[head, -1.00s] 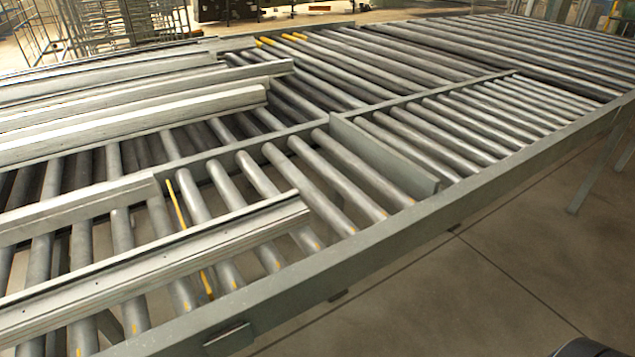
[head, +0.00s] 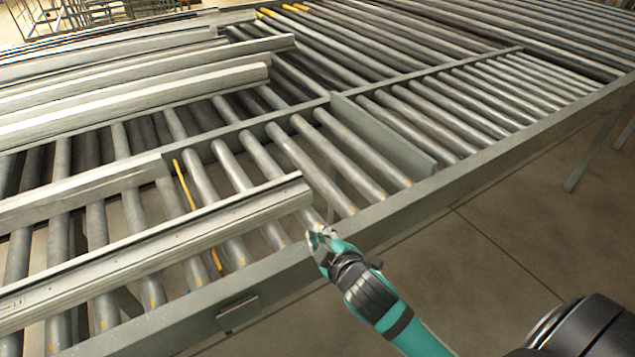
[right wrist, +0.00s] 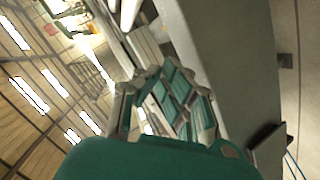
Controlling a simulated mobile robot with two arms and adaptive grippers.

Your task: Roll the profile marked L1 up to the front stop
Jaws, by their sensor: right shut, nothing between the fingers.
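A long pale metal profile (head: 150,250) lies across the rollers of the near lane, its right end beside the front rail. I cannot read an L1 mark on it. An upright grey plate (head: 385,137), which looks like the front stop, stands further right; several bare rollers lie between it and the profile. My right gripper (head: 318,236) is shut and empty at the near rail, just right of and in front of the profile's end. I cannot tell if it touches. Its fingers also show in the right wrist view (right wrist: 165,95). My left gripper is not in view.
More long profiles (head: 130,103) lie on the far lane. A divider rail (head: 225,133) separates the lanes, and the front rail (head: 440,185) edges the near one.

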